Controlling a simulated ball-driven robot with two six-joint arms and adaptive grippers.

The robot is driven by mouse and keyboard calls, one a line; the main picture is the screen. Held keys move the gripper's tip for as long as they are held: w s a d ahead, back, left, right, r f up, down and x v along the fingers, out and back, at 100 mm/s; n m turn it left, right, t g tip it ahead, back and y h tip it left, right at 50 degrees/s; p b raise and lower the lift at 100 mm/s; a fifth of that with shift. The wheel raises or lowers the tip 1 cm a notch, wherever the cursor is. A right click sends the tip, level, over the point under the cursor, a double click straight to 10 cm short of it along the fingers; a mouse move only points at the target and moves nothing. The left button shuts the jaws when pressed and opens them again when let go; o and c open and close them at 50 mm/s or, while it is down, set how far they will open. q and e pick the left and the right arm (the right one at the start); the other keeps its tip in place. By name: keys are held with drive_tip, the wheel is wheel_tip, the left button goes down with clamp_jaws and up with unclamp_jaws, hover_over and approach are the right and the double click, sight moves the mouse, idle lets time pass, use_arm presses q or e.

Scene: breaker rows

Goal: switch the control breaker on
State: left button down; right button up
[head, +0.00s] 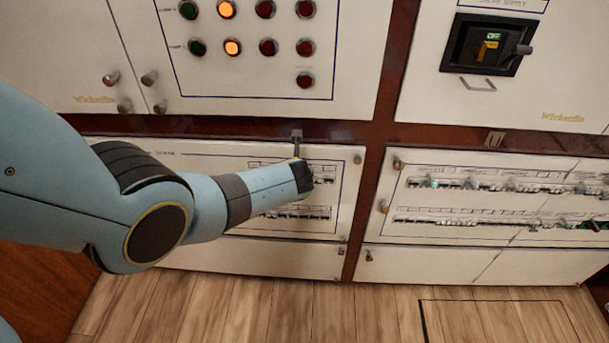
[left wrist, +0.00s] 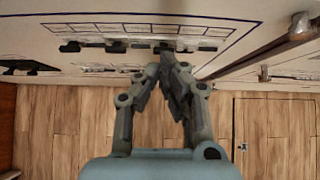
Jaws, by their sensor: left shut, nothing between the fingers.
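Breaker rows sit in the lower left panel: an upper row (head: 322,183), partly hidden by my left arm, and a lower row (head: 300,213). The labels are too small to read, so I cannot tell which breaker is the control breaker. My left gripper (head: 304,178) is in front of this panel at the upper row. In the left wrist view its fingers (left wrist: 168,58) are shut together and empty, with the tips close to a dark breaker row (left wrist: 115,45). I cannot tell whether they touch it. My right gripper is not in view.
A lower right panel (head: 390,232) holds more breaker rows (head: 500,186). Above are a lamp panel with lit orange lamps (head: 232,47) and a panel with a dark rotary switch (head: 487,45). Door knobs (head: 383,206) protrude nearby. The wooden floor (head: 230,300) is clear.

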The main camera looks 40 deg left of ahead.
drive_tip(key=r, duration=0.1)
drive_tip(key=p, duration=0.1)
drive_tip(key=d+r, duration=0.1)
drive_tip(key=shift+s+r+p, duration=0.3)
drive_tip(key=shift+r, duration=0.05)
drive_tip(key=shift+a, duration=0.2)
